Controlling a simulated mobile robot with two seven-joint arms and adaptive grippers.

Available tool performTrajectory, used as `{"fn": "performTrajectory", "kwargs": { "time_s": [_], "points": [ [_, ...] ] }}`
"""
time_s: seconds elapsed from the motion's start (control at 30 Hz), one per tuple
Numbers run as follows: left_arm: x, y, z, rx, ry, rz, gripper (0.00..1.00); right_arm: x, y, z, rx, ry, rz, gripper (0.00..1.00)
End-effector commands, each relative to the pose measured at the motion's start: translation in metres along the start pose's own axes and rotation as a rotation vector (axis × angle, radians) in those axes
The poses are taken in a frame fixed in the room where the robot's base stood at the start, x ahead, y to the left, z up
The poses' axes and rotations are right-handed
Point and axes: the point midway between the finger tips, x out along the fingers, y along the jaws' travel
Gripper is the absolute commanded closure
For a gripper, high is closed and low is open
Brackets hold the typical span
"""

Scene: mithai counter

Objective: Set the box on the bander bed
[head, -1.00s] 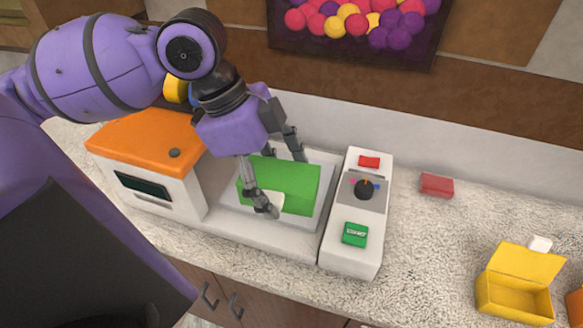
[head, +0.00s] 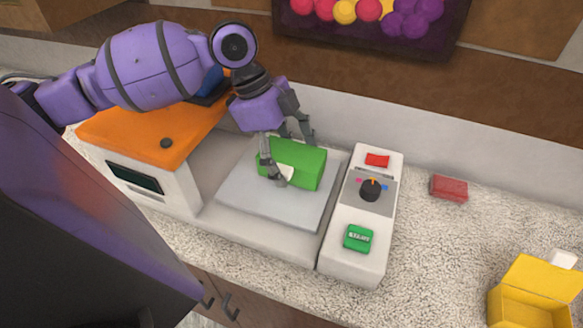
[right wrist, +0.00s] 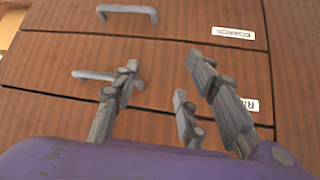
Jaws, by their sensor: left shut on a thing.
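The green box (head: 308,166) is at the back of the grey bander bed (head: 265,207) in the head view. My left gripper (head: 290,158) is shut on the box, with one finger across its near left side and the other behind it. I cannot tell whether the box touches the bed. The bander has an orange-topped housing (head: 150,125) on the left and a white control panel (head: 340,243) on the right. My right gripper (right wrist: 158,95) shows in the right wrist view, fingers spread apart with nothing between them, in front of wooden drawers.
The panel carries a red button (head: 377,160), a black knob (head: 370,189) and a green button (head: 358,238). A small red block (head: 449,188) and an open yellow box (head: 533,297) stand on the speckled counter to the right. Drawers with handles (right wrist: 127,11) face my right gripper.

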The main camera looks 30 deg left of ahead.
Motion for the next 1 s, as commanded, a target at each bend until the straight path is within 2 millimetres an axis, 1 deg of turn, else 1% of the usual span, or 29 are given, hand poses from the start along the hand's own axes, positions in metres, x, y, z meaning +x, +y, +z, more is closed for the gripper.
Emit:
{"fn": "performTrajectory", "kwargs": {
  "time_s": [0.1, 0.2, 0.3, 0.67, 0.7, 0.8, 1.0],
  "points": [
    [0.01, -0.008, 0.005, -0.001, 0.002, 0.003, 0.51, 0.0, 0.001, 0.008, 0.001, -0.012, 0.002, 0.6],
    [0.026, -0.006, 0.012, -0.002, 0.001, 0.005, 0.51, 0.0, 0.003, 0.012, 0.0, -0.018, 0.005, 0.6],
    [0.035, -0.006, 0.016, -0.002, 0.001, 0.001, 0.51, 0.0, 0.004, 0.013, -0.002, -0.02, 0.006, 0.6],
    [0.037, -0.006, 0.017, -0.001, 0.001, -0.001, 0.51, -0.001, 0.006, 0.013, -0.013, -0.019, 0.005, 0.6],
    [0.037, -0.006, 0.017, -0.001, 0.001, -0.001, 0.17, -0.001, 0.006, 0.013, -0.014, -0.019, 0.005, 0.6],
    [0.037, -0.006, 0.017, -0.001, 0.0, 0.0, 0.04, -0.001, 0.006, 0.013, -0.015, -0.02, 0.004, 0.6],
    [0.037, -0.006, 0.017, -0.001, 0.0, 0.0, 0.03, -0.001, 0.004, 0.013, -0.014, -0.021, 0.001, 0.6]
  ]
}}
